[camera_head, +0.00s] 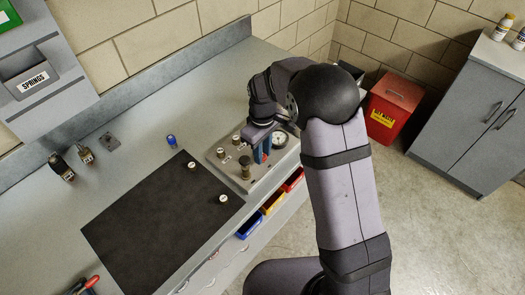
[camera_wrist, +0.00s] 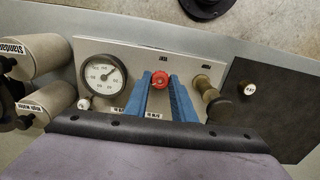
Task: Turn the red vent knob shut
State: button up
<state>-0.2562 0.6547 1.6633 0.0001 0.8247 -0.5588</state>
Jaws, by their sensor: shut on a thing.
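The red vent knob (camera_wrist: 160,78) shows in the wrist view, between the tips of my gripper's two blue fingers (camera_wrist: 160,90). My gripper is shut on the knob. In the head view my gripper (camera_head: 263,152) points down at the grey compressor panel (camera_head: 220,172), and the arm and fingers mostly hide the knob. The panel also shows in the wrist view (camera_wrist: 132,60). I cannot read the knob's turn position.
A round gauge (camera_head: 281,140) sits beside my fingers; it also shows in the wrist view (camera_wrist: 102,74). A brass fitting (camera_head: 245,168) stands on the panel's near side. A black mat (camera_head: 150,225) lies left of the panel. Coloured bins (camera_head: 271,202) are under the front edge.

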jog(key=m, duration=0.6)
jog(key=shift+m, duration=0.3)
jog(key=m, duration=0.6)
jog(key=shift+w+p, duration=0.1)
jog(key=shift+p, duration=0.25)
jog(key=shift+r+m, duration=0.1)
jog(key=shift+m, duration=0.3)
jog(key=o, duration=1.1)
jog(key=shift+c, duration=0.2)
jog(key=shift+r+b, duration=1.05)
jog(key=shift+r, duration=2.55)
